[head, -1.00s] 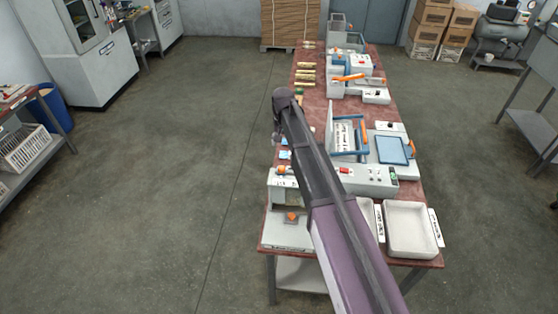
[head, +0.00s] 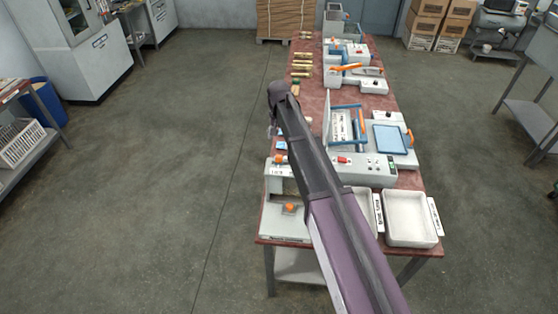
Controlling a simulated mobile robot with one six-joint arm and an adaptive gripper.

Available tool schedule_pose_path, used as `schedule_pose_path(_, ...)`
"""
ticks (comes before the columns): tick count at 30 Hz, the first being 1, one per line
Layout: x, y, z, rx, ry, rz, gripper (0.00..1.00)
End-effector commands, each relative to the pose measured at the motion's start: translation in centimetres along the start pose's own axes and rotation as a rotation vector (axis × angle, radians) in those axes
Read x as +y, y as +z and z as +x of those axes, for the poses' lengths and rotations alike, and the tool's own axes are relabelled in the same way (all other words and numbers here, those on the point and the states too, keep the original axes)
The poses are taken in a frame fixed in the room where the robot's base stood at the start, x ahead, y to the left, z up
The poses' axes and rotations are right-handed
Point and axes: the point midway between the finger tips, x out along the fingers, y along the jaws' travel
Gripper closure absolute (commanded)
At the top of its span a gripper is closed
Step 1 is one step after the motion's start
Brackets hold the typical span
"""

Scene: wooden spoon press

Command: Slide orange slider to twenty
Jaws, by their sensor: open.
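A grey machine (head: 276,184) stands at the near left corner of the table. It has one small orange part (head: 279,159) on its upper edge and an orange knob (head: 289,208) on its lower base. I cannot tell which of them is the slider, and no scale or number twenty is readable. My arm reaches across the table from the lower right. My gripper (head: 271,131) shows only as a small piece below the arm's far end, by the table's left edge. It is open, beyond and above the grey machine, apart from both orange parts.
Two white trays, one partly behind my arm and one clear (head: 410,218), stand at the table's near end. A press with a blue frame (head: 390,140) and a grey control box (head: 365,171) lie right of my arm. Wooden pieces (head: 302,67) lie farther back. Floor left of the table is free.

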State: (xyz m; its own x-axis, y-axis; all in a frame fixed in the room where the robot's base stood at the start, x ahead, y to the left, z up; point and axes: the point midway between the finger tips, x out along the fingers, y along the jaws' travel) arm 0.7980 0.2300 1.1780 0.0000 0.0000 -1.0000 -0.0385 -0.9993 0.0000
Motion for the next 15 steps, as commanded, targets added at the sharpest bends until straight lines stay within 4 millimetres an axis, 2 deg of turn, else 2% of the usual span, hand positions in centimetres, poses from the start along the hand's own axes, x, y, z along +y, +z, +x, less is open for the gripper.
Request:
schedule_pose_path(1,0.0,0.0,0.8,0.000,0.000,0.000,0.23)
schedule_pose_path(15,-0.1,0.0,4.3,0.000,0.000,-0.001,0.23)
